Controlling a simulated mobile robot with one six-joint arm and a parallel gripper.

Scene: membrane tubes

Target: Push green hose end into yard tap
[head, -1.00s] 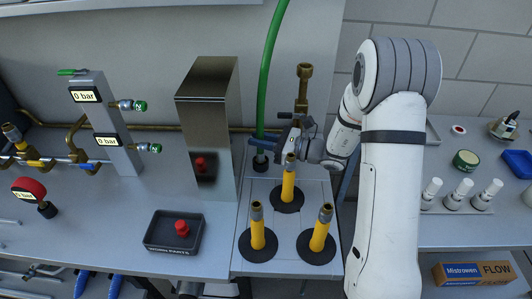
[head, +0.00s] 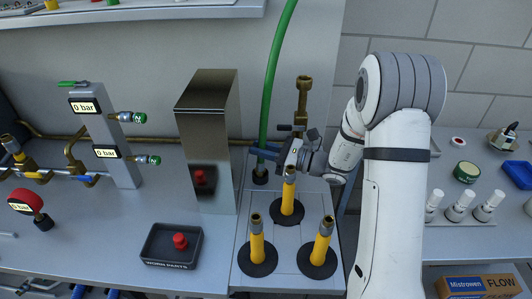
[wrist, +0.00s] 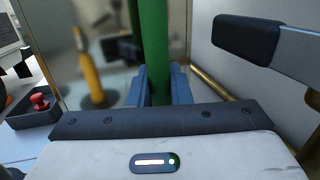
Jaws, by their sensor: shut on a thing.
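The green hose (head: 271,85) hangs from above the top edge of the head view. Its lower end has a dark tip (head: 260,176) close to the bench top. My gripper (head: 264,153) has its blue fingers shut on the hose a little above that tip. The wrist view shows the green hose (wrist: 155,45) upright between the blue fingers (wrist: 160,88). A brass fitting (head: 303,90), which looks like the yard tap, stands upright to the right of the hose, partly hidden by my wrist. The hose and this fitting are apart.
Several yellow posts (head: 257,243) on black discs stand in front of my gripper. A tall metal box (head: 205,100) is close on the left. A dark worn-parts tray (head: 155,258) holds a red piece. A gauge panel (head: 112,150) stands further left.

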